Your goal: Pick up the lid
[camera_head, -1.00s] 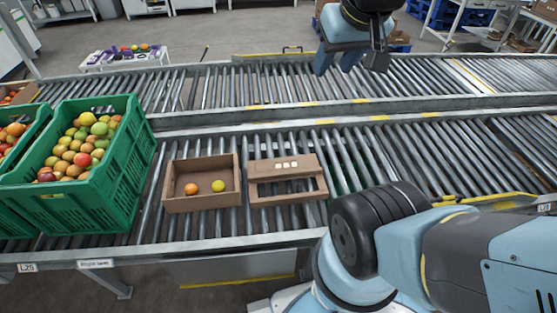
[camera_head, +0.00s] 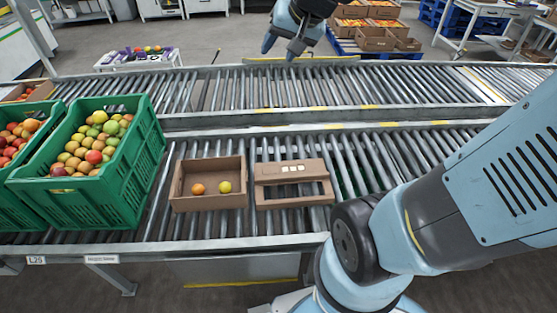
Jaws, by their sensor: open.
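The lid (camera_head: 275,194) looks to be the brown cardboard piece with a cut-out and small pale squares on it. It lies on the near roller conveyor, close beside the right side of an open cardboard box (camera_head: 178,193). The box holds an orange fruit (camera_head: 198,189) and a yellow fruit (camera_head: 224,187). My gripper (camera_head: 281,49) is at the top of the view, above and beyond the far conveyor. It is open and empty, its fingers pointing down, well away from the lid.
The far conveyor (camera_head: 230,92) is mostly clear. My arm covers the right side. Stacked cardboard boxes (camera_head: 375,40) stand on a blue pallet behind.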

